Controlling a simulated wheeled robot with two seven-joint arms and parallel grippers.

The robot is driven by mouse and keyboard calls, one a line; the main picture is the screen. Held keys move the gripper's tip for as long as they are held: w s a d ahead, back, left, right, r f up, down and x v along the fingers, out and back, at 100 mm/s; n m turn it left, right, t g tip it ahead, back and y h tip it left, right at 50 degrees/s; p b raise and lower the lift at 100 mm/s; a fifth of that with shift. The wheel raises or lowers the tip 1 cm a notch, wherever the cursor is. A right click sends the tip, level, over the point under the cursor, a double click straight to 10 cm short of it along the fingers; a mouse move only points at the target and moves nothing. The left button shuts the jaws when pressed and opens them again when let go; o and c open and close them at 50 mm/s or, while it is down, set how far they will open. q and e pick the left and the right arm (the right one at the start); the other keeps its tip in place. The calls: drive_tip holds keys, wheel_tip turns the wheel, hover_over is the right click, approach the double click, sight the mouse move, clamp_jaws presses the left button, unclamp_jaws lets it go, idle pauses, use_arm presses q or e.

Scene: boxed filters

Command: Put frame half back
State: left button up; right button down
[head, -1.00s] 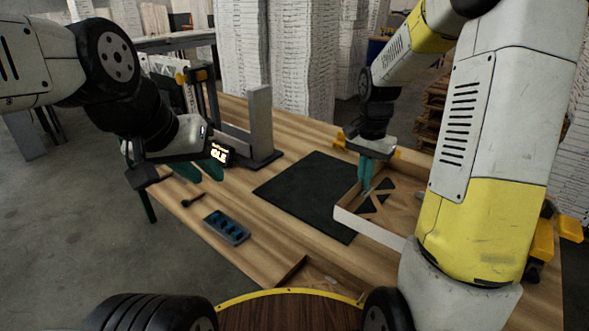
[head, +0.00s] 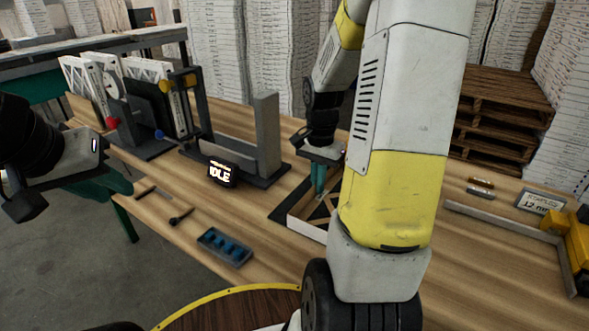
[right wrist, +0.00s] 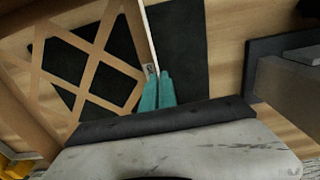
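The frame half, a thin pale-walled frame with a wooden lattice, is at the middle of the bench in the head view (head: 306,226). It fills the left of the right wrist view (right wrist: 88,70). My right gripper's teal fingers (right wrist: 158,90) are closed on its side wall; they also show in the head view (head: 318,180). The frame half is over the black mat (head: 281,214), covering much of it; I cannot tell whether it touches. My right arm hides its right part. My left gripper (head: 105,187) is empty at the bench's left edge, fingers apart.
A grey upright fixture (head: 268,135) stands behind the mat, with an IDLE display (head: 221,174). A rack of white filters (head: 125,90) is at back left. A blue-holed tray (head: 225,246) lies in front. A grey angle rail (head: 500,221) and a small sign (head: 541,201) are at right.

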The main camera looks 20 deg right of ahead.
hover_over(308, 187)
drive_tip(key=shift+w+f, duration=0.15)
drive_tip(key=shift+f, duration=2.05)
drive_tip(key=shift+f, duration=0.15)
drive_tip(key=c, duration=1.7)
unclamp_jaws()
